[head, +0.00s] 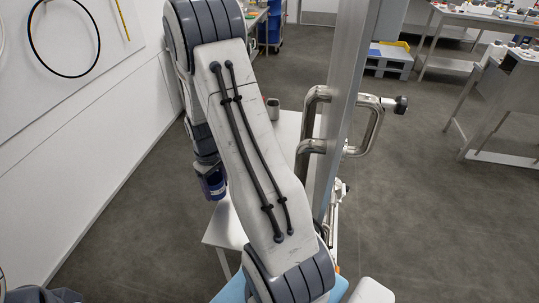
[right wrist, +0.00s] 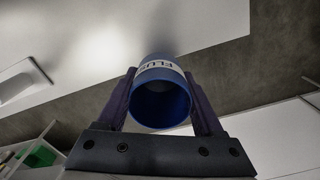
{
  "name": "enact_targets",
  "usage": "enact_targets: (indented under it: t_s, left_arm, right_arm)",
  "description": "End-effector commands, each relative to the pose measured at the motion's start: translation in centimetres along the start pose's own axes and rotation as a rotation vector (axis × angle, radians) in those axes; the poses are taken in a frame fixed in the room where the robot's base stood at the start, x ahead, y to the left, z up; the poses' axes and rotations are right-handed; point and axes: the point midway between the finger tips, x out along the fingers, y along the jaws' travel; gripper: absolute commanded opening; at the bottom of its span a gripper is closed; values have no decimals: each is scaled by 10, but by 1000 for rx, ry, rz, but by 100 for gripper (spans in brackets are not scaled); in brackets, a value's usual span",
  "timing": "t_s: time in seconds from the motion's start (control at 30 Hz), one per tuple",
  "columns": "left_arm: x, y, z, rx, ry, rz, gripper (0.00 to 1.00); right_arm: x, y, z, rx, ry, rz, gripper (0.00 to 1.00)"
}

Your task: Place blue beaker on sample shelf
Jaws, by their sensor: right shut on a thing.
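The blue beaker (right wrist: 160,92) has a white band with partly readable dark lettering. In the right wrist view it is between the two dark fingers of my right gripper (right wrist: 163,100), which is shut on it, and its open rim faces the camera. In the head view the beaker (head: 213,184) is small and dark blue, held at the end of my right arm beside the white table (head: 224,230), left of its edge. My arm hides part of the table. My left gripper is not in view. I cannot pick out the sample shelf for certain.
A grey cup (head: 273,108) stands on the white table's far part. A metal post with bent pipe handles (head: 318,120) rises just right of my arm. A white wall (head: 90,110) is on the left. Grey floor (head: 430,210) is open on the right, before benches.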

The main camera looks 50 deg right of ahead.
Motion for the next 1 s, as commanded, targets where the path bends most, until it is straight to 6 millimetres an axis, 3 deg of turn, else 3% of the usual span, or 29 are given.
enact_targets:
  t_s: [0.03, 0.1, 0.2, 0.33, 0.47, 0.7, 1.0]
  left_arm:
    - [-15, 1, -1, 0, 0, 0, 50]
    - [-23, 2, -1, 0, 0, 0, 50]
    - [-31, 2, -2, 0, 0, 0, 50]
    - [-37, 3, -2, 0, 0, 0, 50]
    - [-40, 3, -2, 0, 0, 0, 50]
    - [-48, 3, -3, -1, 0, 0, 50]
    - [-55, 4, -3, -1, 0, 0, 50]
  right_arm:
    - [-20, 30, 12, 14, 1, 1, 12]
    - [-34, 62, 28, 3, 2, 1, 12]
    - [-49, 95, 51, -9, 1, 1, 12]
    - [-60, 121, 72, -23, 0, 0, 12]
    - [-57, 130, 82, -33, -3, -3, 12]
    - [-16, 130, 83, -35, -4, -4, 12]
    - [20, 130, 83, -35, -4, -4, 12]
